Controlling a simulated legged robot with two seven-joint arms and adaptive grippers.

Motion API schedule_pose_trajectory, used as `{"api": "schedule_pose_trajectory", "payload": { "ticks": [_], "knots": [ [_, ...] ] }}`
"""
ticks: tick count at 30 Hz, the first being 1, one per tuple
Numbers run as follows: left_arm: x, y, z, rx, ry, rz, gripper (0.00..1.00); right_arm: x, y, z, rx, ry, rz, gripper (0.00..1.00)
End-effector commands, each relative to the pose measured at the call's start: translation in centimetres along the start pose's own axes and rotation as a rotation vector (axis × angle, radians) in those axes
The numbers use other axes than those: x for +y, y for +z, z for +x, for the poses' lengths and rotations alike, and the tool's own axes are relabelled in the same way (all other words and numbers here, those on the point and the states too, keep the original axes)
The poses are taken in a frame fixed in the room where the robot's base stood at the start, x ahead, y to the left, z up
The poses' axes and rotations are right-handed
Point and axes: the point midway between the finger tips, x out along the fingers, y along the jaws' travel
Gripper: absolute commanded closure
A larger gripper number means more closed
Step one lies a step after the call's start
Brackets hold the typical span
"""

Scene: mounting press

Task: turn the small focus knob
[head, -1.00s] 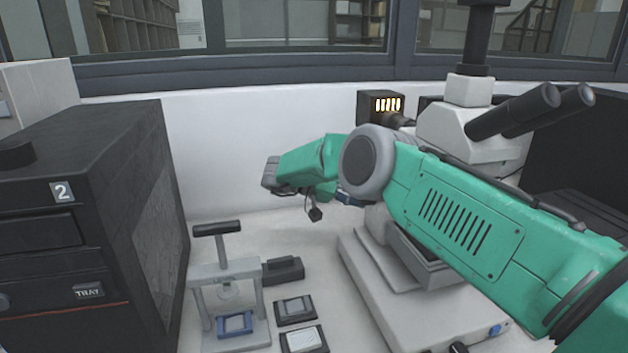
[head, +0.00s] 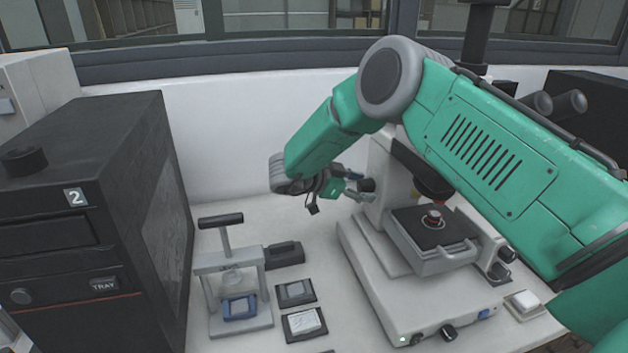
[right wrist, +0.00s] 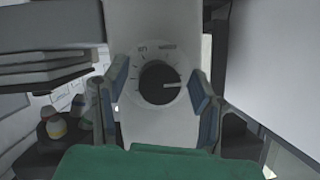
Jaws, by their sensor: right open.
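A black round knob (right wrist: 160,83) with a white pointer line sits on the pale microscope body, ringed by printed dial marks. In the right wrist view its pointer aims right. The knob also shows in the head view (head: 367,185), on the left side of the microscope (head: 378,165). My right gripper (right wrist: 158,90) is open, with one blue-grey finger on each side of the knob; in the head view the gripper (head: 355,188) reaches it from the left. I cannot tell whether the fingers touch the knob. My left gripper is not in view.
A small hand press (head: 240,310) and dark trays (head: 303,323) stand left of the microscope base. A black cabinet marked 2 (head: 85,230) fills the left. My right arm crosses over the microscope.

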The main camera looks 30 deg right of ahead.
Motion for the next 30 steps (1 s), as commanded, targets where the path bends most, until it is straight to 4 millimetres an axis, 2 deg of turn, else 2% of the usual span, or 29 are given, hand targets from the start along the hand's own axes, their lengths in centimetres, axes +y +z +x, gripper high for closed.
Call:
{"api": "schedule_pose_trajectory", "payload": {
  "ticks": [4,15,21,25,30],
  "knots": [
    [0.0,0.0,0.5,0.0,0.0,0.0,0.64,0.0,0.1,-0.3,0.004,-0.066,0.144,0.47],
    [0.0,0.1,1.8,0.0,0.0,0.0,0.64,0.4,0.2,-8.0,0.003,-0.06,0.136,0.47],
    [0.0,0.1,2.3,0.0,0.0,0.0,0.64,0.6,0.2,-11.4,0.004,-0.058,0.135,0.47],
    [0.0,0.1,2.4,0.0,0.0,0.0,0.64,0.7,0.2,-12.9,0.004,-0.057,0.135,0.47],
    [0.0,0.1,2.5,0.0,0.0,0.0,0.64,0.8,0.1,-13.7,0.004,-0.056,0.134,0.47]
  ]
}}
